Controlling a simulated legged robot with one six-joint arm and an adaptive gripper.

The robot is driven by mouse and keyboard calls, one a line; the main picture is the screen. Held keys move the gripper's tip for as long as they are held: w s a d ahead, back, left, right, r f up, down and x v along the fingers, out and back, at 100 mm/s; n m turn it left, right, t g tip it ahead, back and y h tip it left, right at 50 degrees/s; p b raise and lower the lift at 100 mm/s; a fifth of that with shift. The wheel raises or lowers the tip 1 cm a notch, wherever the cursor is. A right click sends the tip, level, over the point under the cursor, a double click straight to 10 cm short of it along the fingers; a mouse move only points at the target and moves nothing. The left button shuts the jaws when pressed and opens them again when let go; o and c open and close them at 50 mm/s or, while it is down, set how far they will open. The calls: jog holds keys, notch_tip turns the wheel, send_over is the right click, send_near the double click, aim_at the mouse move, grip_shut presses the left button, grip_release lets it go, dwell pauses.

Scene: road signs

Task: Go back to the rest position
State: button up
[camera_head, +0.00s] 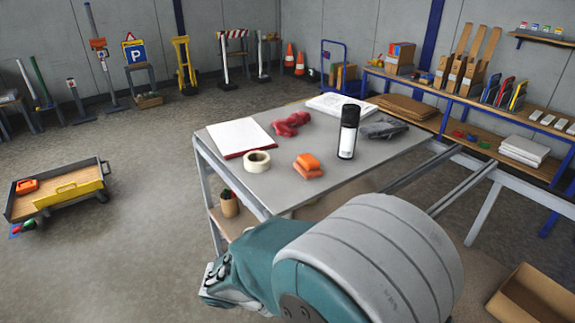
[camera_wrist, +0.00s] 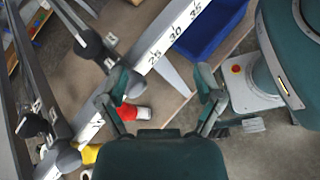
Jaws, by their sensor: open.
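My gripper (camera_wrist: 160,82) shows in the wrist view with its two dark teal fingers spread wide apart. Nothing is held between them; floor and a pale strip with numbers lie beyond. In the head view my teal and grey arm is folded at the bottom, in front of the table (camera_head: 225,152). The fingers cannot be made out there. On the table are a black and white bottle (camera_head: 348,132), a tape roll (camera_head: 257,161), orange blocks (camera_head: 307,166), a red item (camera_head: 291,123), a white pad (camera_head: 240,137) and a grey cloth (camera_head: 384,128).
A blue bin (camera_wrist: 212,28) and a red and white item (camera_wrist: 131,113) show in the wrist view. A cart (camera_head: 60,190) stands at the left and a cardboard box (camera_head: 530,300) at lower right. A blue-framed bench (camera_head: 450,92) lines the right. The floor between cart and table is clear.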

jog(key=s+d+r+m+t+y, duration=0.2)
jog(key=s+d+r+m+y, duration=0.1)
jog(key=r+m+y, duration=0.3)
jog(key=s+d+r+m+t+y, duration=0.3)
jog(key=d+r+m+y, duration=0.3)
jog(key=m, duration=0.2)
jog(key=shift+s+d+r+y, duration=0.15)
jog(key=shift+s+d+y, duration=0.05)
jog(key=shift+s+y, duration=0.15)
jog(key=shift+o, duration=0.3)
dwell(1.9)
